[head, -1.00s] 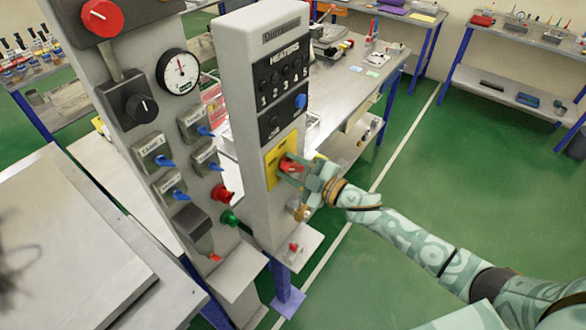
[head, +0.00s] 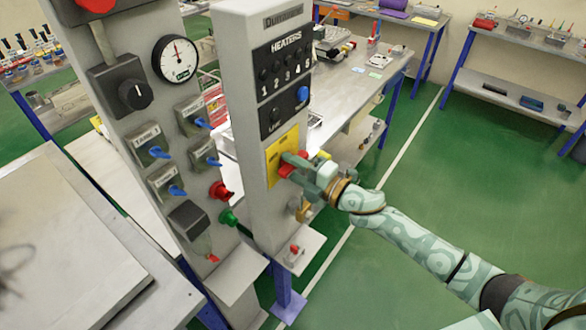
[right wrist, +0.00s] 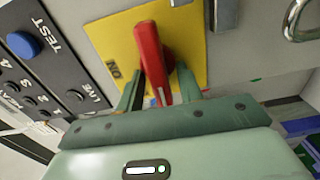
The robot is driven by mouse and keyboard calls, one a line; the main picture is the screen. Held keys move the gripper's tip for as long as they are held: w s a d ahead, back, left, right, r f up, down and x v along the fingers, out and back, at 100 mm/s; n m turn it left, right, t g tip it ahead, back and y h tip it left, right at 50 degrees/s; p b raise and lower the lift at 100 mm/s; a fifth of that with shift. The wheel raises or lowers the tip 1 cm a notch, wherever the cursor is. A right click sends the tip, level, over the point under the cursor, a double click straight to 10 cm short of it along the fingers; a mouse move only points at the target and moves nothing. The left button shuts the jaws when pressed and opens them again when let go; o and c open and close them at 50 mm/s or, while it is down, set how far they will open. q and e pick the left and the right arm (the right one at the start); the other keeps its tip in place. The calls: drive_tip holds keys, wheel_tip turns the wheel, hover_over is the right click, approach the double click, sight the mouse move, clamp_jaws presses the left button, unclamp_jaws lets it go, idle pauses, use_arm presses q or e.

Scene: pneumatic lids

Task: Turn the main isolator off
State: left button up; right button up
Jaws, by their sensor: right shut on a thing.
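The main isolator is a red rotary handle (right wrist: 152,60) on a yellow plate (right wrist: 105,38). In the head view the yellow plate (head: 275,165) sits low on the front of the grey heaters column, with the red handle (head: 286,170) partly hidden by my gripper. My right gripper (right wrist: 152,92) has its two green fingers either side of the red handle and is shut on it. It also shows in the head view (head: 300,165), reaching in from the right. My left gripper is not in view.
The heaters panel (head: 283,65) with a blue test button (head: 302,94) is above the plate. A padlock (head: 302,210) hangs below it. A second grey column with a gauge (head: 175,59) and blue-handled switches stands to the left. Green floor on the right is clear.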

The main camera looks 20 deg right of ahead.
drive_tip(key=shift+f, duration=0.1)
idle(0.5)
drive_tip(key=o, duration=0.6)
drive_tip(key=b+v, duration=0.3)
drive_tip(key=v, duration=1.3)
drive_tip(key=shift+s+d, duration=0.1)
drive_tip(key=shift+d, duration=0.05)
